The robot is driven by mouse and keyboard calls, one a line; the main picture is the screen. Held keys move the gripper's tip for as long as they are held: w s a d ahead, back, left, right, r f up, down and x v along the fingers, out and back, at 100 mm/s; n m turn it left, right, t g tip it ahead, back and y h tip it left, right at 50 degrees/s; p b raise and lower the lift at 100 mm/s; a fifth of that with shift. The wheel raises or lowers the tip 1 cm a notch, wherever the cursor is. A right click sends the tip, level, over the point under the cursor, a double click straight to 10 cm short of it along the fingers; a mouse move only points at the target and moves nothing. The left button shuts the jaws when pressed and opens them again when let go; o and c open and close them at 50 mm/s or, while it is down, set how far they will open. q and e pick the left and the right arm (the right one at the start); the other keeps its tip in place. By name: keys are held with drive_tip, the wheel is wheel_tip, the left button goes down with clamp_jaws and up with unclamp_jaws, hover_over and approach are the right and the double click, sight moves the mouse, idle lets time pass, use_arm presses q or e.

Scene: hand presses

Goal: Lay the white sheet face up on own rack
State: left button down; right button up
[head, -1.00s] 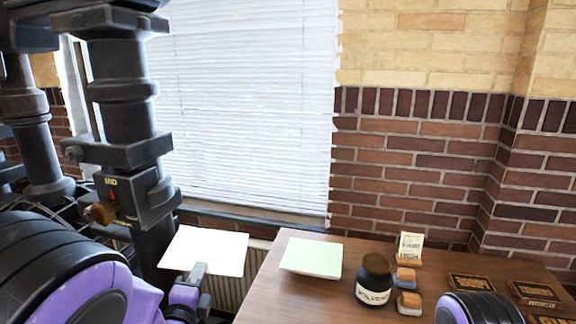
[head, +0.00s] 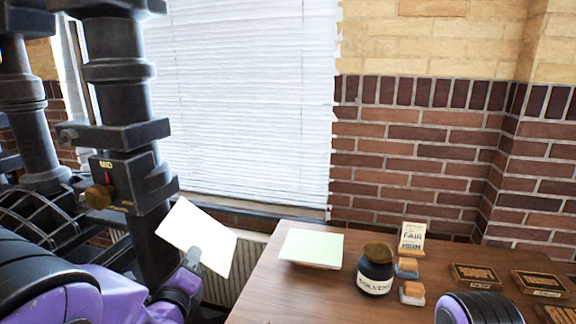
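My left gripper (head: 194,258) is shut on the white sheet (head: 196,236) by its lower edge. The sheet is tilted and held in the air between the dark press column and the wooden table. No printing shows on the side that faces me. A stack of pale green-white sheets (head: 311,247) lies on the table. I cannot make out a rack for the white sheet. Of my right arm only a purple and black part shows at the bottom right; its gripper is out of view.
A large dark press (head: 125,180) stands at the left. A radiator (head: 240,262) is behind the sheet.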

use_arm(q)
drive_tip(key=m+b, duration=0.1)
drive_tip(key=m, duration=1.7)
drive_tip(key=d+m+b, duration=0.1)
drive_tip(key=m, duration=0.8)
drive_tip(key=shift+f+m+b, duration=0.1)
drive_tip(key=shift+m+b, duration=0.2)
drive_tip(key=shift+m, duration=0.1)
